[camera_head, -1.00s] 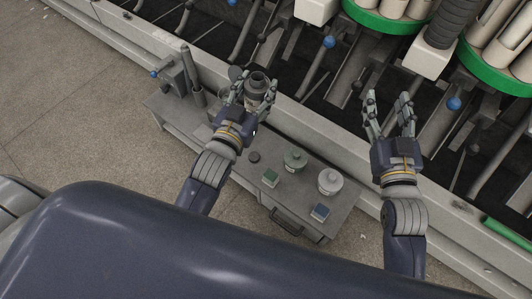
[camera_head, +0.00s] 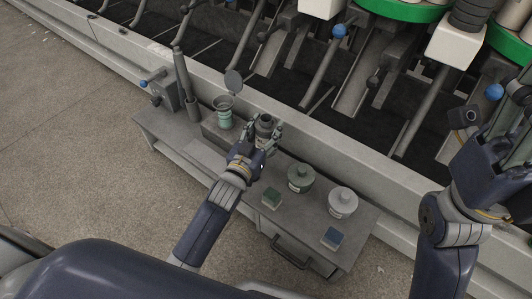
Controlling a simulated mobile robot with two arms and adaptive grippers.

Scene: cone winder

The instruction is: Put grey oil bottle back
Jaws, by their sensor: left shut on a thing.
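The grey oil bottle (camera_head: 264,123) is a dark grey bottle with a round neck, upright or nearly so. My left gripper (camera_head: 259,141) is shut on it, with fingers around its body, over the grey bench (camera_head: 205,156). The fingers hide its lower part, so I cannot tell whether it touches the bench. A green bottle (camera_head: 300,180) and a white bottle (camera_head: 342,204) stand on the bench to its right. My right gripper (camera_head: 500,125) is at the right edge over the machine. It is partly cut off, and its finger state is unclear.
A green holder (camera_head: 225,119) with a round cup stands left of the held bottle. A lever fixture (camera_head: 163,94) stands at the left end. Machine rails run behind.

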